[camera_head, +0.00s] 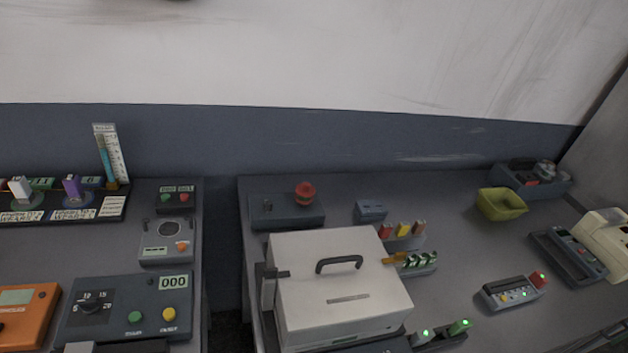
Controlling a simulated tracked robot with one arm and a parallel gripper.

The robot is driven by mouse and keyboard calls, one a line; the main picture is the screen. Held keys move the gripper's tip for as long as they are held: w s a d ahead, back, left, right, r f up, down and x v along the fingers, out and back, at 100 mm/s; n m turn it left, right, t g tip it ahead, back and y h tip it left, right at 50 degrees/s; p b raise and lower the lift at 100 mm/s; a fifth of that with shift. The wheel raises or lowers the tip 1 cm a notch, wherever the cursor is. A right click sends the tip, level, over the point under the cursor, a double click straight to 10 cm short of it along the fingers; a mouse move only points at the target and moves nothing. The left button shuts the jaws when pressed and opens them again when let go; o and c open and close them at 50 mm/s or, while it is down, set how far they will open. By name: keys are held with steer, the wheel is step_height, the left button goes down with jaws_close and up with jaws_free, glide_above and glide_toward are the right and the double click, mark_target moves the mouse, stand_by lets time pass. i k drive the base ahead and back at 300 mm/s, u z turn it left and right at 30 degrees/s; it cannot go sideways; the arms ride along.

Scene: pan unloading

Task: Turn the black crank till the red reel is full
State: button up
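A red, rounded, stacked-looking piece (305,192) stands on a low dark grey box at the back left of the right-hand table. It is too small to tell whether it is the red reel or how full it is. I cannot make out a black crank for certain in this view. My gripper does not show in the picture.
A large white case (340,290) with a black handle stands on the right table (450,230). A yellow-green bin (501,204) is at the back right. A dark gap separates this table from the left one, which holds a grey panel (135,305) reading 000.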

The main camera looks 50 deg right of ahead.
mark_target(268, 203)
steer(key=z, duration=0.4)
steer(key=i, duration=0.75)
steer(key=z, duration=0.55)
steer(key=k, duration=0.75)
steer(key=z, duration=0.25)
steer(key=i, duration=0.75)
steer(key=u, duration=0.15)
